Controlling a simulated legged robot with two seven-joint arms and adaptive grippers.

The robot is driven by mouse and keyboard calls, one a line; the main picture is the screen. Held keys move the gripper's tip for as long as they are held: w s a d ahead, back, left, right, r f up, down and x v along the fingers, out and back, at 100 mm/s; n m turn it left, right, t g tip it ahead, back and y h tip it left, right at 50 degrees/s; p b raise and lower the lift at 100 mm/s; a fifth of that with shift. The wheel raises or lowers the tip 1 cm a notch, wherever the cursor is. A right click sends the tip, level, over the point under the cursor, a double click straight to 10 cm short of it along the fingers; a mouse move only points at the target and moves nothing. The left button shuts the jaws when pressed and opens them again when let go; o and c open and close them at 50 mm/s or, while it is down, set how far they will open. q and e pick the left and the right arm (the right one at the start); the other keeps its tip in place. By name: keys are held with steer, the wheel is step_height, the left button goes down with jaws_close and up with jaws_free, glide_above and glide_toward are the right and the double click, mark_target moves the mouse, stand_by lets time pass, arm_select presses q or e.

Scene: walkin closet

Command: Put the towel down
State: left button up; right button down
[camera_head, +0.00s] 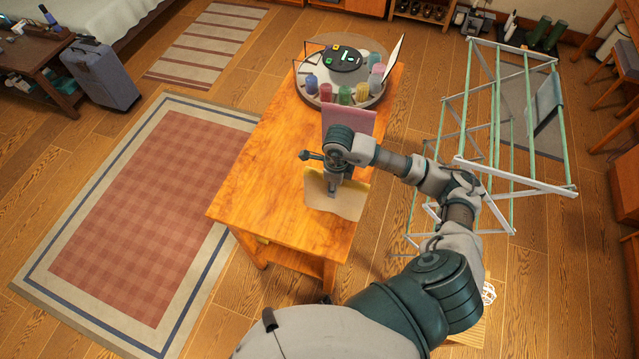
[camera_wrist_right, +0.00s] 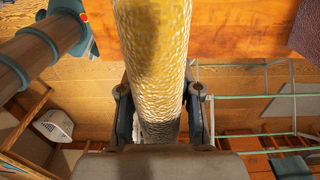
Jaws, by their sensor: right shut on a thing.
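A beige, yellow-edged towel (camera_head: 335,200) hangs spread at the near right part of the wooden table (camera_head: 275,165). My right gripper (camera_head: 334,186) points down at its upper middle. In the right wrist view the pale textured towel (camera_wrist_right: 155,45) runs between the two fingers of the right gripper (camera_wrist_right: 160,115), which is shut on it. I cannot tell whether the towel's lower edge touches the tabletop. My left gripper is in neither view.
A pink flat piece (camera_head: 348,118) is behind my gripper, and a round tray (camera_head: 315,98) with colored jars is at the table's far end. A drying rack (camera_head: 520,180) stands right of the table. The table's left side is clear. A checked rug (camera_head: 145,210) lies left.

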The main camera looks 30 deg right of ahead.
mark_target(317, 192)
steer(key=w+a, duration=0.2)
steer(key=a, duration=0.1)
steer(key=w+a, duration=0.1)
steer(key=shift+a+f+p, duration=0.1)
steer(key=shift+a+p, duration=0.1)
steer(key=shift+p, duration=0.15)
step_height(317, 192, down, 3)
steer(key=shift+s+a+f+p, duration=0.1)
steer(key=shift+f+p, duration=0.05)
steer(key=shift+p, duration=0.35)
steer(key=shift+d+f, duration=0.2)
steer(key=shift+d, duration=0.05)
steer(key=c, duration=0.8)
jaws_free()
steer(key=shift+d, duration=0.15)
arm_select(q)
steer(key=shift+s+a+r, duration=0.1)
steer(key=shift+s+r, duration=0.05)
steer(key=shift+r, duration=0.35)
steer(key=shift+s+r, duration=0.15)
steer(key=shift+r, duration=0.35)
arm_select(e)
steer(key=shift+a, duration=0.2)
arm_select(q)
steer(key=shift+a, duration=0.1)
arm_select(e)
steer(key=shift+a, duration=0.1)
